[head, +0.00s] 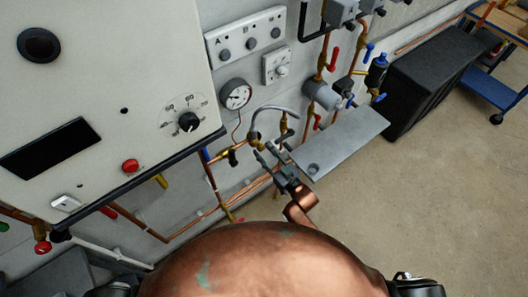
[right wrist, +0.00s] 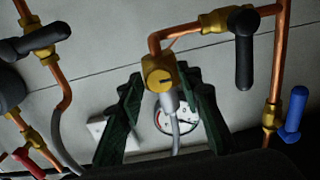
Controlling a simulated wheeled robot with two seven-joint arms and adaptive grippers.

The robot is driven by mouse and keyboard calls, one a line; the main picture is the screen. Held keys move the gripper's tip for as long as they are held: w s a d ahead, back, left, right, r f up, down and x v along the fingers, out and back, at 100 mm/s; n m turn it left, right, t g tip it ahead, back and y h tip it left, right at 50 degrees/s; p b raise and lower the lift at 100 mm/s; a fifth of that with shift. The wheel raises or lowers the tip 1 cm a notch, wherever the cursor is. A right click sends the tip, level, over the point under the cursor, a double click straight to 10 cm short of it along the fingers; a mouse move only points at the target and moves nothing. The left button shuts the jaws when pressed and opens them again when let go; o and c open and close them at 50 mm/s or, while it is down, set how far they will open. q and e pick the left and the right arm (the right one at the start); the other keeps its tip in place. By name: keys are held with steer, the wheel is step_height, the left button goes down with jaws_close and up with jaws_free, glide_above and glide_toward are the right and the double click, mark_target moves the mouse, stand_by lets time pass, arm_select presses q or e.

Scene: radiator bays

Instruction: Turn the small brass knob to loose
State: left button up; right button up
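The small brass knob (right wrist: 160,74) is a squarish brass piece with a dark slot, on a copper pipe elbow in the right wrist view. A grey hose (right wrist: 172,108) runs down from it. In the head view, a brass fitting (head: 254,138) at the hose end appears to be this same part. My right gripper (head: 267,152) is close to it in the head view. In the right wrist view its dark green fingers (right wrist: 163,82) are apart, one on each side of the knob, with visible gaps. Contact does not show. My left gripper is not in view.
A black-levered brass valve (right wrist: 243,45) and a blue handle (right wrist: 295,108) are close by. A pressure gauge (head: 236,94) is on the wall. A grey shelf (head: 340,143) lies right of my gripper, and a white boiler panel (head: 90,80) is at left.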

steer(key=shift+o, duration=0.7)
steer(key=shift+s+d, duration=0.1)
steer(key=v, duration=1.1)
steer(key=shift+s+d, duration=0.2)
steer(key=shift+s, duration=0.1)
